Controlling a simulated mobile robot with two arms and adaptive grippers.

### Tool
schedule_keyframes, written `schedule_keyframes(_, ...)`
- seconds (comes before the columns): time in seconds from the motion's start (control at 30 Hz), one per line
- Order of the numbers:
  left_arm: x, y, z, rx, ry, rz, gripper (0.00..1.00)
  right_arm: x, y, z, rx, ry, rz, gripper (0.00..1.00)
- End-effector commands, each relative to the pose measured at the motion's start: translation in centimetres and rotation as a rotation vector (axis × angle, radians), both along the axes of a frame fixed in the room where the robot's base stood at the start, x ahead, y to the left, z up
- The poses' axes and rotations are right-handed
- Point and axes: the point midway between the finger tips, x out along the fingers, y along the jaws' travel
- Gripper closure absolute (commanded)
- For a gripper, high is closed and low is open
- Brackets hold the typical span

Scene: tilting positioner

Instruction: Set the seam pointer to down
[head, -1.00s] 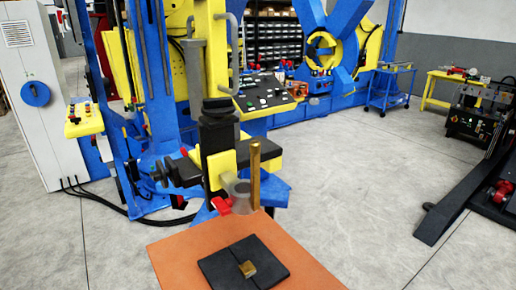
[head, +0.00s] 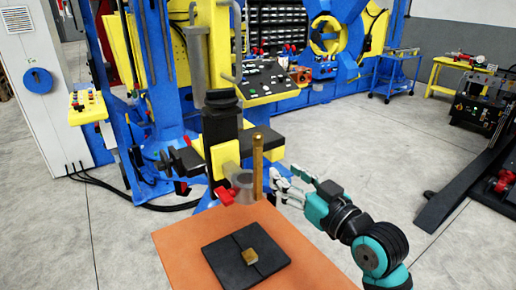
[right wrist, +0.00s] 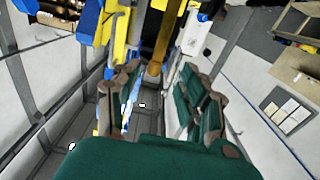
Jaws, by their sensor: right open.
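An upright brass-coloured bar (head: 257,165), which looks like the seam pointer, stands beside a grey cylinder (head: 242,182) with a red part, on the black and yellow fixture. It points upward. My right gripper (head: 287,183) is open, just right of the bar's lower half in the head view. In the right wrist view, the bar (right wrist: 165,40) shows beyond and between the open fingers (right wrist: 161,75); contact is not visible. My left gripper is not in view.
An orange table (head: 180,244) is in front, with a black plate (head: 226,262) and a small brass block (head: 250,256) on it. The control panel (head: 265,82) and blue and yellow machine stand behind.

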Motion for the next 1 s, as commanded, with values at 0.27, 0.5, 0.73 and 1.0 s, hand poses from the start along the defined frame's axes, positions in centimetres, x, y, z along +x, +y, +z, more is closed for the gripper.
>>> schedule_keyframes(0.27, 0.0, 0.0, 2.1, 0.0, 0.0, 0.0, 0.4, 5.2, 3.5, 0.3, 0.001, 0.003, 0.001, 0.58)
schedule_keyframes(0.5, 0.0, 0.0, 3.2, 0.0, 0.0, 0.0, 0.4, 8.5, 5.7, 0.2, 0.001, 0.001, 0.0, 0.58)
schedule_keyframes(0.73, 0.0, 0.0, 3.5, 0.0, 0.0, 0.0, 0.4, 9.7, 6.5, 0.0, -0.001, -0.001, -0.001, 0.58)
schedule_keyframes(1.0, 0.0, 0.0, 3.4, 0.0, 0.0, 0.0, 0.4, 9.7, 6.5, 0.0, -0.001, -0.001, -0.001, 0.6)
